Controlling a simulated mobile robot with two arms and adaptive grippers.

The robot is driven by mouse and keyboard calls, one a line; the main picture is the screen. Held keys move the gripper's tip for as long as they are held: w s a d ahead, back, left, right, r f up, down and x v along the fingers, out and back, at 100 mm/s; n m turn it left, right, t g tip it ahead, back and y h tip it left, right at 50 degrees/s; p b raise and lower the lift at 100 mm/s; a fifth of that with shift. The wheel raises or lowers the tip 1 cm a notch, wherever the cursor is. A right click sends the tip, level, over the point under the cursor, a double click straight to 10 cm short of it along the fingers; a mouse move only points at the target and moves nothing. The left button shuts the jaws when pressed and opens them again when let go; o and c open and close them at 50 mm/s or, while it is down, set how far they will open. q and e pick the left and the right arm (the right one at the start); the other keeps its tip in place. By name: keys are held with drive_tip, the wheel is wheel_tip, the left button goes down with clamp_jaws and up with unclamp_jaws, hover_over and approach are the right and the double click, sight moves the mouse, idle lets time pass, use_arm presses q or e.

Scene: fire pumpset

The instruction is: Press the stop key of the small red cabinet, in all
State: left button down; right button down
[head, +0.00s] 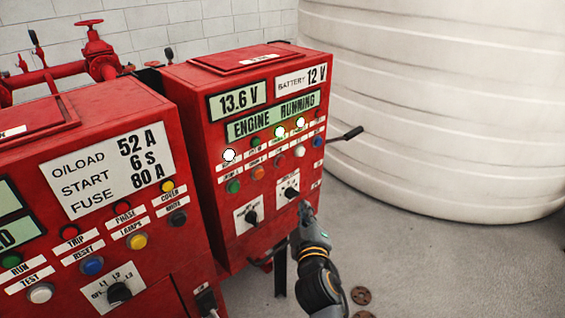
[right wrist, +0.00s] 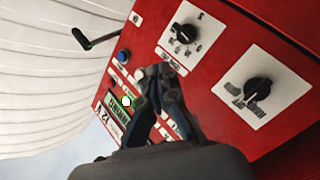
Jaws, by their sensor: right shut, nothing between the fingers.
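The small red cabinet (head: 270,218) stands at the centre, its display reading ENGINE RUNNING (head: 273,118). Its face has a row of lamps, three lit white, above a row of coloured keys: a green key (head: 233,186), an orange key (head: 257,172), a white key (head: 299,151) and a blue key (head: 317,141). The key labels are too small to read, so I cannot tell which is stop. My right gripper (head: 305,207) is shut and empty, below the keys near the right selector knob (head: 291,192). In the right wrist view its fingertips (right wrist: 161,70) appear in front of the panel. My left gripper is out of view.
A larger red cabinet (head: 105,215) with its own keys stands at the left. A black lever (head: 345,134) sticks out from the small cabinet's right side. A large white tank (head: 450,110) stands behind. Grey floor (head: 420,265) is open at the right.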

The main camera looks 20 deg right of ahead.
sight(281, 162)
wheel_tip(281, 162, up, 8)
drive_tip(key=s+d+h, duration=0.2)
drive_tip(key=shift+d+f+m+t, duration=0.15)
drive_tip(key=shift+f+m+t, duration=0.1)
drive_tip(key=shift+m+t, duration=0.15)
drive_tip(key=shift+w, duration=0.15)
drive_tip(key=w+a+b, duration=0.2)
drive_tip(key=w+a, duration=0.1)
drive_tip(key=w, duration=0.5)
drive_tip(key=shift+w, duration=0.15)
idle(1.0)
drive_tip(key=shift+w+a, duration=0.2)
drive_tip(key=shift+w, duration=0.15)
